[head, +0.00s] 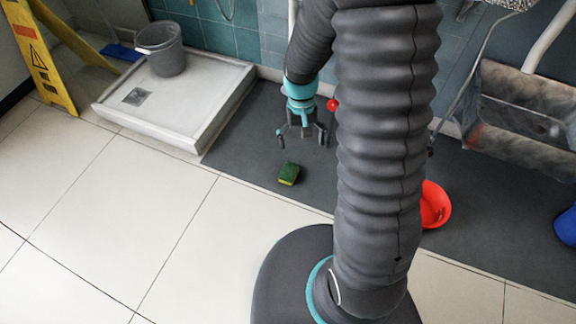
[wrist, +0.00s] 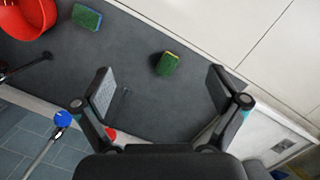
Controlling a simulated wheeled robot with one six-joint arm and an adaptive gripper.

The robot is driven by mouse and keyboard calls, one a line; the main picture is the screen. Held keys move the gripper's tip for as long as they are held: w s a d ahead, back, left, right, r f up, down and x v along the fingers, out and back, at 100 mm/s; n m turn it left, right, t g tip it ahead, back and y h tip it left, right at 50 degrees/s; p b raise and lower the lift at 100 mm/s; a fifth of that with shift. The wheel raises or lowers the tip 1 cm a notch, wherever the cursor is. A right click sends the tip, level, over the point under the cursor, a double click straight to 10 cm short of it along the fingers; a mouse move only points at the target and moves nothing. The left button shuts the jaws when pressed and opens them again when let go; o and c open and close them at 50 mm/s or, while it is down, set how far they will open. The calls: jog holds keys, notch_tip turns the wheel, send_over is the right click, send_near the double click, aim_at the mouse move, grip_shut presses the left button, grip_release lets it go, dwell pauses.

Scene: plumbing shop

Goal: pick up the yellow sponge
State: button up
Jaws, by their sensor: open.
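The yellow sponge (head: 289,173), with a dark green upper face and a yellow edge, lies on the dark grey floor mat in the head view. It also shows in the wrist view (wrist: 166,64), between the fingertips in the picture. My gripper (head: 302,142) is open and empty, above the mat and behind the sponge in the head view. In the wrist view my gripper (wrist: 162,82) has its two fingers spread wide, apart from the sponge. A second green sponge with a blue edge (wrist: 87,17) lies to the left in the wrist view; my arm hides it in the head view.
A red bowl (head: 434,205) is on the mat, right of my arm. A white shower tray (head: 170,112) with a grey bucket (head: 162,50) stands at left. A yellow warning sign (head: 42,58) is further left. Pale floor tiles (head: 130,200) in front are clear.

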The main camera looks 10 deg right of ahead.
jog(key=w+f+m, duration=0.2)
jog(key=w+f, duration=0.2)
jog(key=f, duration=0.9)
jog(key=w+f+m, duration=0.1)
jog(key=w+f, duration=0.2)
jog(key=f, duration=1)
jog(key=m+t, duration=0.2)
jog(key=m, duration=0.1)
send_over(289, 172)
jog(key=f, duration=0.1)
notch_tip(289, 172, down, 14)
jog(key=shift+w+r, duration=0.1)
jog(key=shift+w, duration=0.05)
jog(key=c, duration=0.9)
jog(key=shift+o, duration=0.2)
jog(key=shift+r, duration=0.1)
